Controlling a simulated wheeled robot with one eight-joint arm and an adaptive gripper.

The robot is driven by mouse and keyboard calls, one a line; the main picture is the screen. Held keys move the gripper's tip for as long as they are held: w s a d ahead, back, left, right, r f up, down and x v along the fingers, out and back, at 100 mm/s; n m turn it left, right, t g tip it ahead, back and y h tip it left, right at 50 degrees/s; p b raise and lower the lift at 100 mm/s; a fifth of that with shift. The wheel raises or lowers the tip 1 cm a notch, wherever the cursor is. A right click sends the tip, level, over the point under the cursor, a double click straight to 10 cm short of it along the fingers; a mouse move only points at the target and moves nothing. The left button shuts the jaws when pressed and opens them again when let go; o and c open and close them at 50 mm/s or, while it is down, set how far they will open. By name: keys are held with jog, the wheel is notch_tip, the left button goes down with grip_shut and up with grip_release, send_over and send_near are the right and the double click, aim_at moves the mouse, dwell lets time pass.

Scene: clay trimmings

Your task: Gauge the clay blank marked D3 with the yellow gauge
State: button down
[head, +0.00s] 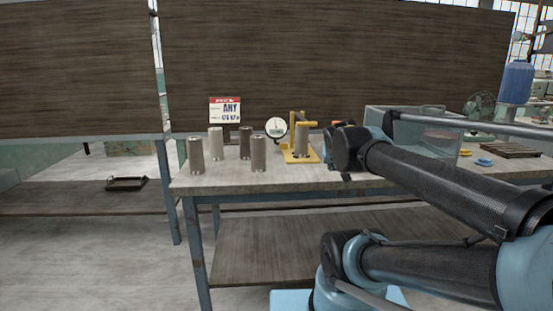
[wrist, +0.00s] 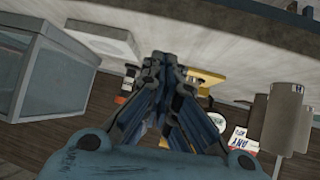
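The yellow gauge (head: 291,157) stands on the workbench with a round white dial (head: 277,127) at its left.
A sign (head: 224,110) reading "ANY" stands behind the blanks. A dark tray (head: 126,183) lies on the lower surface at left. The bench front left is clear.

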jog(key=s+a+f+n+g+y, duration=0.1)
jog(key=s+f+g, duration=0.7)
jog(key=s+f, duration=0.8)
jog(key=shift+s+a+y, duration=0.2)
jog(key=shift+a+y, duration=0.05)
jog(key=shift+y, duration=0.05)
